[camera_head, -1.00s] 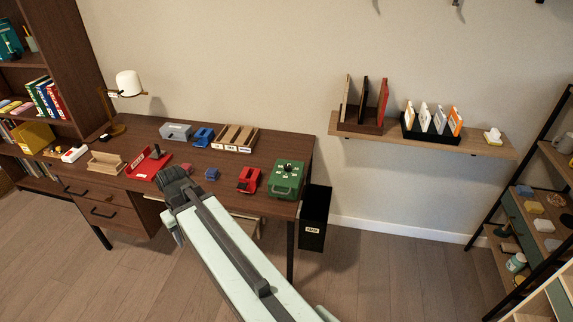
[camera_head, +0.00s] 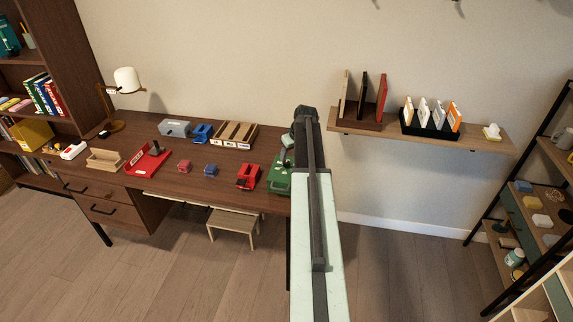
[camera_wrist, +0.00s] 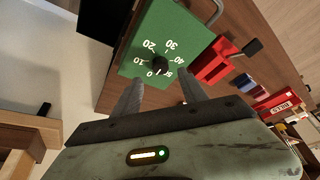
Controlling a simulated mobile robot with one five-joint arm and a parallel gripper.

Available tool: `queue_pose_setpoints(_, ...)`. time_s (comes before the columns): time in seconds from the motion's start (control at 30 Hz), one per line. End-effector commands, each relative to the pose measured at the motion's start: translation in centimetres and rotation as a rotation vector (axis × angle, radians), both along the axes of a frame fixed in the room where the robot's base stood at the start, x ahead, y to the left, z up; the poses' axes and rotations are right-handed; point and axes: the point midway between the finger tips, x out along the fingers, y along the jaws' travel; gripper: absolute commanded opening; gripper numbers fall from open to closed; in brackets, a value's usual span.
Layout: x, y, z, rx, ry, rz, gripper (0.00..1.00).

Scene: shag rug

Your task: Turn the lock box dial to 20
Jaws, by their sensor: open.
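The green lock box (camera_head: 278,176) sits at the right end of the desk, partly hidden behind my arm in the head view. In the wrist view the lock box (camera_wrist: 180,30) shows a black dial (camera_wrist: 159,65) with white numbers from 0 to 50 around it. I cannot tell for sure which number the dial points to. My gripper (camera_wrist: 160,92) is open, its two fingers apart and pointing toward the box near the dial, with nothing between them. In the head view the end of my arm covers the gripper.
A red device (camera_head: 248,176) stands left of the box, close to it. The desk (camera_head: 262,201) also holds small blocks, a red tray (camera_head: 149,160) and a wooden organizer (camera_head: 234,134). A wall shelf (camera_head: 420,136) with folders is at right.

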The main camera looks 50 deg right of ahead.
Motion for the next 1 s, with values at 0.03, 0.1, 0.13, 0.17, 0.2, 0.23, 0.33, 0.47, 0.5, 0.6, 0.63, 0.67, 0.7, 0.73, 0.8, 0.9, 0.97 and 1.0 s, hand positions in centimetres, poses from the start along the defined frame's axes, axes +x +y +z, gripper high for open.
queue_pose_setpoints(0.03,0.4,-0.1,-1.7,0.0,0.0,0.001,0.5)
queue_pose_setpoints(0.1,1.0,-0.2,-3.0,0.0,0.0,0.001,0.5)
queue_pose_setpoints(0.13,1.2,-0.3,-3.6,-0.001,0.0,0.002,0.5)
queue_pose_setpoints(0.17,1.4,-0.3,-4.0,-0.001,0.0,0.002,0.5)
queue_pose_setpoints(0.2,1.6,-0.3,-4.6,0.0,0.0,0.002,0.5)
queue_pose_setpoints(0.23,1.8,-0.4,-4.9,0.0,0.001,0.002,0.5)
queue_pose_setpoints(0.33,2.1,-0.4,-5.4,0.0,0.001,0.002,0.5)
queue_pose_setpoints(0.47,2.1,-0.4,-5.2,0.0,0.001,0.002,0.5)
queue_pose_setpoints(0.5,2.1,-0.3,-5.1,0.0,0.001,0.002,0.5)
queue_pose_setpoints(0.6,2.1,-0.3,-5.1,0.0,0.001,0.002,0.42)
queue_pose_setpoints(0.63,2.1,-0.3,-5.1,0.0,0.001,0.002,0.33)
queue_pose_setpoints(0.67,2.2,-0.3,-5.1,0.0,0.001,0.002,0.25)
queue_pose_setpoints(0.7,2.2,-0.3,-5.1,0.0,0.001,0.002,0.14)
queue_pose_setpoints(0.73,2.2,-0.3,-5.1,0.0,0.001,0.002,0.06)
queue_pose_setpoints(0.8,2.2,-0.3,-5.1,0.0,0.001,0.002,0.0)
queue_pose_setpoints(0.9,2.2,-0.3,-5.1,0.0,0.001,0.001,0.0)
queue_pose_setpoints(0.97,2.2,-0.3,-5.1,0.001,0.001,-0.004,0.0)
queue_pose_setpoints(1.0,2.2,-0.3,-5.1,0.0,0.001,-0.01,0.0)
